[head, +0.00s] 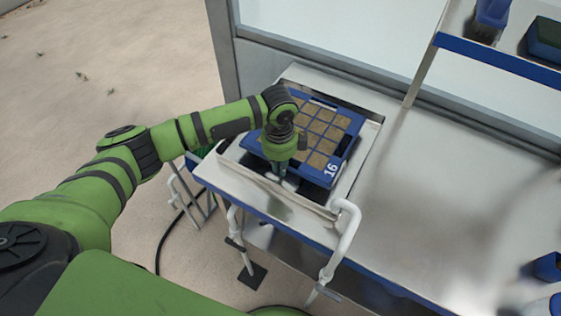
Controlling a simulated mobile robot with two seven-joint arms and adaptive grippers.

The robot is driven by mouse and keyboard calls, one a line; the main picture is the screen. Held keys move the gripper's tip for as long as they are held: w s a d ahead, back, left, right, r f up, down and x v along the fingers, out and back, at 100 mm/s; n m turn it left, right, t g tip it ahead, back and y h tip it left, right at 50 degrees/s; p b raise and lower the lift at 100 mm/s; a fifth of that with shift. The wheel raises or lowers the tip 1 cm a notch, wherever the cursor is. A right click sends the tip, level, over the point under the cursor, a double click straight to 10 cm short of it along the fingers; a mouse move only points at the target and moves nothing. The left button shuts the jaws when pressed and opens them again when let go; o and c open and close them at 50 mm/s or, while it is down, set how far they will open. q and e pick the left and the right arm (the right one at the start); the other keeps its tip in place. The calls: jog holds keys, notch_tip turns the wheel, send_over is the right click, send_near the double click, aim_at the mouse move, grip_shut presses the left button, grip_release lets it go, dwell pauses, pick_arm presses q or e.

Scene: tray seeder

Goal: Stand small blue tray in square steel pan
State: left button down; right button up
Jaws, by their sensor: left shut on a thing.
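The small blue tray (346,146) has a grid of cells filled with brown material and a white "16" on its near right corner. It is at or inside the square steel pan (372,133), whose thin metal walls show around it. I cannot tell whether the tray touches the pan's floor. My left gripper (281,174) points down at the tray's near left edge and is shut on the tray. The gripper and wrist hide part of that edge. My right gripper is not in view.
The steel bench (430,190) is clear to the right of the pan. A white pipe (346,235) rises at the bench's front edge. A blue-edged shelf (500,56) with blue containers is at upper right. Blue items lie at lower right.

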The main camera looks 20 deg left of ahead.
pick_arm(q)
jog(key=shift+w+f, duration=0.1)
jog(key=shift+f, duration=0.05)
jog(key=c, duration=1.3)
grip_release()
jog(key=shift+f, duration=0.1)
jog(key=r, duration=0.4)
jog(key=r+b, duration=0.1)
jog(key=r, duration=0.3)
jog(key=r+b, duration=0.1)
jog(key=r, duration=0.3)
jog(key=shift+s+r, duration=0.1)
jog(key=shift+s, duration=0.25)
